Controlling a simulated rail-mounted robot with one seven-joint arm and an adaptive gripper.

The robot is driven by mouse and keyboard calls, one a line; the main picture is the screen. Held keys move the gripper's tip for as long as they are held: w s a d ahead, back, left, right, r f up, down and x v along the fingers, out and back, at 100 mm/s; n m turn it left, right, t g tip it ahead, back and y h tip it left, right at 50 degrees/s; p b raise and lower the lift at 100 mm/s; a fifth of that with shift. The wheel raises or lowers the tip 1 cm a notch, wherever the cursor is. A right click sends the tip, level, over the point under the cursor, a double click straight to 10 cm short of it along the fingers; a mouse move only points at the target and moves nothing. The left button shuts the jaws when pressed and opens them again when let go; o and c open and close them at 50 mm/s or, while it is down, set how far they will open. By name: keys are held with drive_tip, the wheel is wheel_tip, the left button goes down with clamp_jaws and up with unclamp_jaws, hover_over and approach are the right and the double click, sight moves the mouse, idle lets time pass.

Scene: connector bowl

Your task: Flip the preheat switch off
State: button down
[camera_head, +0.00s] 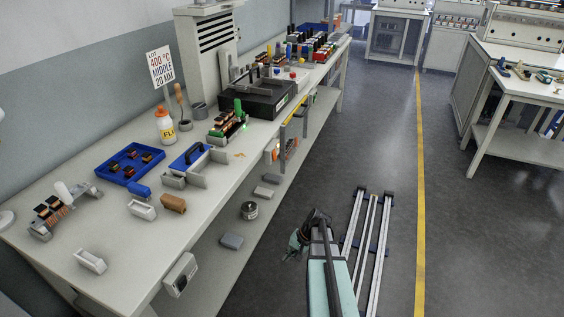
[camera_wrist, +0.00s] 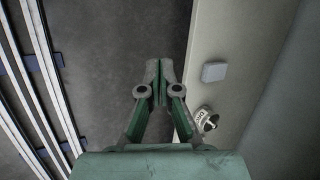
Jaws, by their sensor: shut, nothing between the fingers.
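I cannot tell for sure which part is the preheat switch. A small pale box (camera_head: 181,274) with a dark element on its face is mounted on the bench's near front edge. Another small unit with an orange part (camera_head: 273,151) is on the front edge farther along. Switch positions are too small to read. My gripper (camera_head: 297,243) is low over the aisle, right of the bench and apart from both. In the wrist view my gripper (camera_wrist: 158,68) has its green fingers together, shut and empty, pointing over the dark floor. Neither box shows in that view.
The bench top (camera_head: 115,255) carries a blue tray (camera_head: 107,173), a glue bottle (camera_head: 165,125), a black unit (camera_head: 262,98) and loose connector parts. Its lower shelf (camera_wrist: 205,45) holds a grey block (camera_wrist: 214,71) and a round metal item (camera_wrist: 205,119). Floor rails lie right of my arm.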

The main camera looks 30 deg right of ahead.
sight(276, 158)
drive_tip(key=w+d+r+m+t+b, duration=0.1)
drive_tip(key=w+d+r+t, duration=0.1)
drive_tip(key=w+d+r, duration=0.3)
drive_tip(key=w+d+r+m+t, duration=0.15)
drive_tip(key=d+r, duration=0.25)
drive_tip(key=d, duration=0.4)
drive_tip(key=w+d+r+t+y, duration=0.2)
drive_tip(key=w+d+r+t, duration=0.1)
drive_tip(key=r, duration=0.6)
drive_tip(key=w+d+r+t+y, duration=0.1)
drive_tip(key=w+d+r+t, duration=0.3)
drive_tip(key=r, duration=0.6)
drive_tip(key=shift+w+d+r+n+y+b, duration=0.3)
drive_tip(key=shift+d+n+y+b, duration=0.1)
drive_tip(key=shift+d, duration=0.65)
drive_tip(key=p+x, duration=0.1)
drive_tip(key=x, duration=1.3)
drive_tip(key=shift+p, duration=0.3)
drive_tip(key=shift+f, duration=0.1)
